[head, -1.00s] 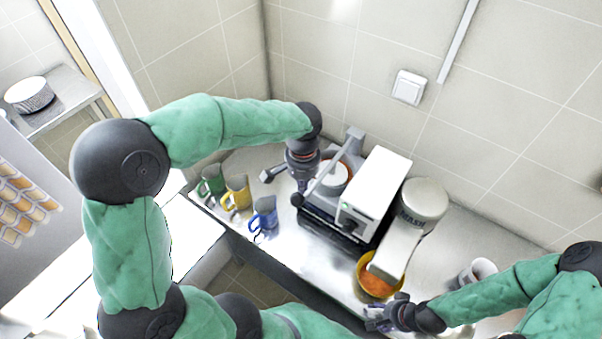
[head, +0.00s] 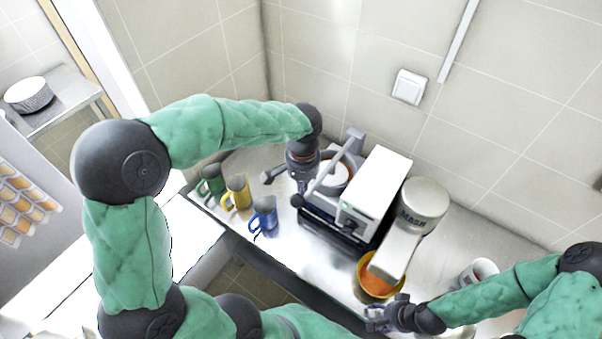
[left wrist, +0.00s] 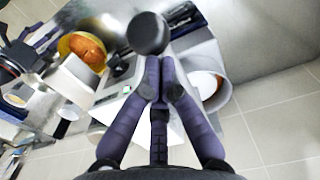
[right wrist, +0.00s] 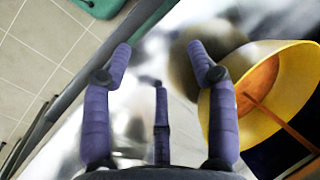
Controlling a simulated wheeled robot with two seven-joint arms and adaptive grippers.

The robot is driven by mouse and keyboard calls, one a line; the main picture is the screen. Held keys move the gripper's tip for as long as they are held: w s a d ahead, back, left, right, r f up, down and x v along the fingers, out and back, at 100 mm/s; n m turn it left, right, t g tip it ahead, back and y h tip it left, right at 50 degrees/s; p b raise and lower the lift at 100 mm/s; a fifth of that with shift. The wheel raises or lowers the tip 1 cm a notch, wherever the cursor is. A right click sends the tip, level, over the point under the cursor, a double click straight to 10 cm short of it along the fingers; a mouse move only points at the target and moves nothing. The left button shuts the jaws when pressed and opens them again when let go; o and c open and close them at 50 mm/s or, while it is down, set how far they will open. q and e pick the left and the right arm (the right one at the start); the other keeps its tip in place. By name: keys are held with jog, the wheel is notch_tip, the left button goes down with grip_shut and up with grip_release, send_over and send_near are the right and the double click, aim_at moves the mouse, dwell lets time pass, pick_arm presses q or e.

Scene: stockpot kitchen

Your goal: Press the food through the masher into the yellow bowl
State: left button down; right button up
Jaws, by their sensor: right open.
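The yellow bowl (head: 360,272) with orange food (head: 376,286) stands below the white spout (head: 395,252) of the grey-white masher (head: 423,205). It also shows in the left wrist view (left wrist: 70,46) and at the right of the right wrist view (right wrist: 296,62). My right gripper (head: 372,315) is open and empty beside the bowl; its right finger (right wrist: 217,120) overlaps the rim in view, contact unclear. My left gripper (left wrist: 160,72) has its fingers brought together at a black ball knob (left wrist: 148,33) on a grey lever (head: 325,174). I cannot tell whether it grips the lever.
A white box-shaped machine (head: 377,185) stands between the masher and a round white container (head: 336,174). Green (head: 211,182), yellow (head: 238,193) and blue (head: 264,214) mugs stand left on the counter. A white cup (head: 482,270) is at right. The tiled wall closes the back.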

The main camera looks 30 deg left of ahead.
pick_arm(q)
jog(key=shift+s+f, duration=0.2)
jog(key=shift+f, duration=0.35)
pick_arm(e)
jog(key=shift+f, duration=0.25)
dwell(3.4)
pick_arm(q)
jog(key=shift+w+r+p, duration=0.2)
jog(key=shift+r+p, duration=1.35)
jog(key=shift+r, duration=0.9)
pick_arm(e)
jog(key=shift+r, duration=1.75)
pick_arm(q)
notch_tip(320, 180, up, 12)
jog(key=p, duration=0.8)
jog(key=shift+f, duration=0.2)
pick_arm(e)
notch_tip(320, 180, up, 8)
